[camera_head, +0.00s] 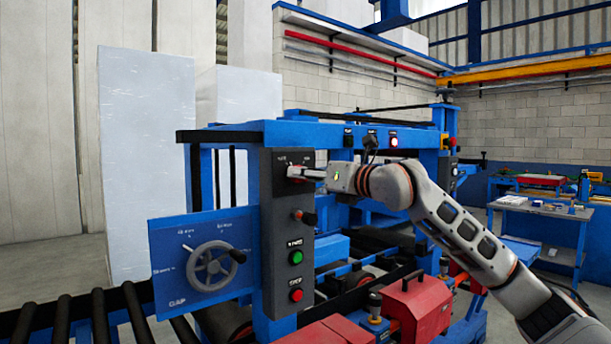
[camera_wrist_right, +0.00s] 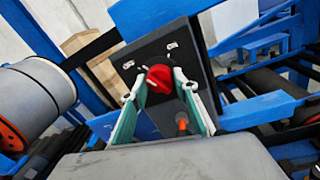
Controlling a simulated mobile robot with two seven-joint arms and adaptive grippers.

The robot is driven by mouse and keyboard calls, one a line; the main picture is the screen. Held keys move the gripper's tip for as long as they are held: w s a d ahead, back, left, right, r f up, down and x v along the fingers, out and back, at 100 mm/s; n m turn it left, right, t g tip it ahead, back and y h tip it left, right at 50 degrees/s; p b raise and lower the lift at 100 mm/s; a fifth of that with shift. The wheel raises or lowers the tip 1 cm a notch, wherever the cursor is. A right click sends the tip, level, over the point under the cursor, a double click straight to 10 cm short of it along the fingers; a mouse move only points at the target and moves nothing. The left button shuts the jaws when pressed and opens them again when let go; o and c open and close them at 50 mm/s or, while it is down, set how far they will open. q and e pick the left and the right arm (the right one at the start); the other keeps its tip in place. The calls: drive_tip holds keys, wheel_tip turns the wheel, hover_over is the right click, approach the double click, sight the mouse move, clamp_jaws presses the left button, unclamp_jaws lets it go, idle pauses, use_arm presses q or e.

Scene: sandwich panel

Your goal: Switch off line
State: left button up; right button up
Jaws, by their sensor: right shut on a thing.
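The dark control panel (camera_head: 275,221) stands upright on the blue machine. Near its top is a red rotary switch (camera_wrist_right: 159,78), mostly hidden by the gripper in the head view. My right gripper (camera_head: 304,173) reaches it from the right. In the right wrist view, my right gripper (camera_wrist_right: 160,85) has its two fingers on either side of the red switch and is shut on it. Below on the panel are a lever with a red-orange tip (camera_head: 308,218), a green button (camera_head: 296,257) and a red button (camera_head: 296,295). My left gripper is not in view.
A blue plate with a grey handwheel (camera_head: 212,266) juts out left of the panel. Rollers (camera_head: 60,318) lie at the lower left. A red box (camera_head: 415,308) stands below my right arm. An indicator lamp (camera_head: 394,142) glows on the blue top beam.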

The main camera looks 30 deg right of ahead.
drive_tip(key=shift+r+n+p, duration=0.1)
drive_tip(key=shift+n+p, duration=0.25)
drive_tip(key=shift+n, duration=1.05)
drive_tip(key=o, duration=1.1)
drive_tip(key=shift+s+d+r, duration=0.1)
drive_tip(key=shift+s+d, duration=0.25)
drive_tip(key=shift+s, duration=1.6)
drive_tip(key=shift+s+d+f, duration=0.1)
drive_tip(key=shift+s+d, duration=0.2)
drive_tip(key=shift+s, duration=1.7)
drive_tip(key=shift+s+d+r, duration=0.1)
drive_tip(key=shift+s+d, duration=0.25)
drive_tip(key=shift+s, duration=1.6)
